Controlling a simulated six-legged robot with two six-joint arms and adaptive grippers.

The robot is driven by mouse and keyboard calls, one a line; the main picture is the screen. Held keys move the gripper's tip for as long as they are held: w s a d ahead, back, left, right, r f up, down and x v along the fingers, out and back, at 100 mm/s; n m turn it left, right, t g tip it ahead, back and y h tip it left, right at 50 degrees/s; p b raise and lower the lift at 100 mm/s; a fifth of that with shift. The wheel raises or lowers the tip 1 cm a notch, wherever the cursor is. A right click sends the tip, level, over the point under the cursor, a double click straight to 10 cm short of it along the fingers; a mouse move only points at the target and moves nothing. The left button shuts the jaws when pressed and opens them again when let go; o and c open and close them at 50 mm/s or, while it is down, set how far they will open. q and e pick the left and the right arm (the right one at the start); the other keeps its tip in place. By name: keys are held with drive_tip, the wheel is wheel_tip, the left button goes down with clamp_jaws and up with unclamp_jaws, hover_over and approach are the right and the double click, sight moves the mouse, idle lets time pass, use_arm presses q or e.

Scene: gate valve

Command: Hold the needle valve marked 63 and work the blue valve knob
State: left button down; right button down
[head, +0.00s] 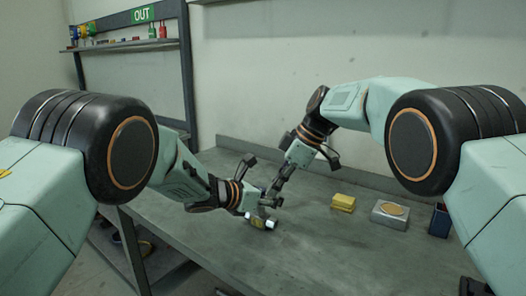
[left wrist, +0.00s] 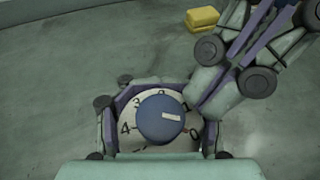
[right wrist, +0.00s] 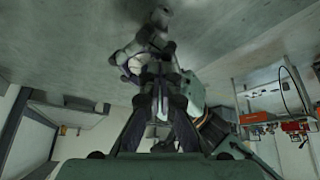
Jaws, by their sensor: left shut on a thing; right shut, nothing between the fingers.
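The needle valve (head: 262,221) is a small pale metal body just above or on the grey bench; I cannot tell whether it touches. No 63 marking is readable. In the left wrist view its round blue knob (left wrist: 162,119) with a white pointer mark sits over a white numbered dial (left wrist: 127,120). My left gripper (head: 257,204) is shut on the valve, with fingers on both sides of the dial. My right gripper (head: 273,194) is shut and empty, its tips (left wrist: 203,104) close beside the knob's right side; contact is not clear. In the right wrist view its fingers (right wrist: 157,85) partly hide the valve.
On the bench (head: 320,255) to the right lie a yellow block (head: 343,202), a grey box with a gold disc (head: 390,213) and a dark blue container (head: 440,221). A shelf (head: 125,44) under a green OUT sign (head: 143,14) stands back left. The bench front is clear.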

drive_tip(key=shift+w+a, duration=0.3)
drive_tip(key=shift+a, duration=0.3)
idle(0.5)
drive_tip(key=shift+s+d+r, duration=0.15)
drive_tip(key=shift+d, duration=0.2)
drive_tip(key=shift+s+d+r, duration=0.1)
drive_tip(key=shift+d+r, duration=0.05)
drive_tip(key=shift+r, duration=2.75)
drive_tip(key=shift+d+f, duration=0.1)
drive_tip(key=shift+f, duration=2.95)
drive_tip(key=shift+w+a, duration=0.2)
drive_tip(key=shift+a, duration=0.5)
